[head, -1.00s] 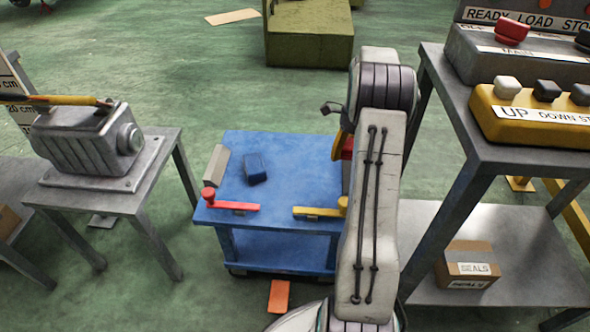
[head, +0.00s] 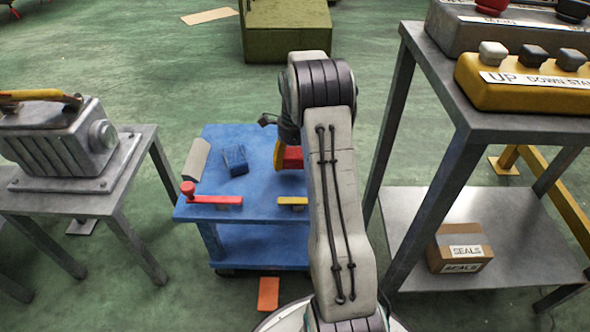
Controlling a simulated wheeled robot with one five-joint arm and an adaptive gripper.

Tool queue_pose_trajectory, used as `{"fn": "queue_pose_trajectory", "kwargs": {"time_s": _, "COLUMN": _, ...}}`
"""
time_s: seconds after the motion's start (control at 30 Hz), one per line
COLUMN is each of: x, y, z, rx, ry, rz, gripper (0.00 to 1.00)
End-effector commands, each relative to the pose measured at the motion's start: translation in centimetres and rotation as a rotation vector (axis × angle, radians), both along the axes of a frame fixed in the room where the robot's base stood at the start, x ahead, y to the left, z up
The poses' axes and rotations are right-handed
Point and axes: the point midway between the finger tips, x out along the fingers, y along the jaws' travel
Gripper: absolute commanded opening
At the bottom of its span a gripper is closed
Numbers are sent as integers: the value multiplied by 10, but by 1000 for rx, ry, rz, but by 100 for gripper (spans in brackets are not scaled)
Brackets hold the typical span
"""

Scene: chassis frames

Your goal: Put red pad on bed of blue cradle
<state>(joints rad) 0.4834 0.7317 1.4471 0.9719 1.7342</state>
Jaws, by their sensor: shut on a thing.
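My gripper (head: 282,156) is over the right part of a blue cart top (head: 250,190). One yellow finger shows. It is shut on the red pad (head: 293,157), a small red block partly hidden behind the finger and my arm. The other finger is hidden. I cannot tell whether the pad touches the top. A small dark blue block (head: 235,160) lies on the cart, left of my gripper and apart from it. The blue cart is the large blue thing in view; I cannot make out a separate cradle with a bed.
A grey bar (head: 196,158) lies at the cart's left edge. A red lever (head: 210,198) and a yellow lever (head: 292,201) sit at its front edge. A grey bench (head: 100,185) with a machine stands left; a taller grey bench (head: 480,120) with a yellow button box stands right.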

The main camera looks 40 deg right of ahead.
Motion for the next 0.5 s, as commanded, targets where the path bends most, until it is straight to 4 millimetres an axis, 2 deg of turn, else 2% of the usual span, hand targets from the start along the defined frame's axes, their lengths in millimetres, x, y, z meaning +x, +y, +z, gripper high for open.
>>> {"fn": "queue_pose_trajectory", "kwargs": {"time_s": 0.27, "x": -1, "y": 0, "z": -35, "rx": 2, "ry": 2, "rz": 1, "gripper": 48}}
{"fn": "queue_pose_trajectory", "kwargs": {"time_s": 0.5, "x": -1, "y": 0, "z": -36, "rx": 1, "ry": 1, "rz": 1, "gripper": 48}}
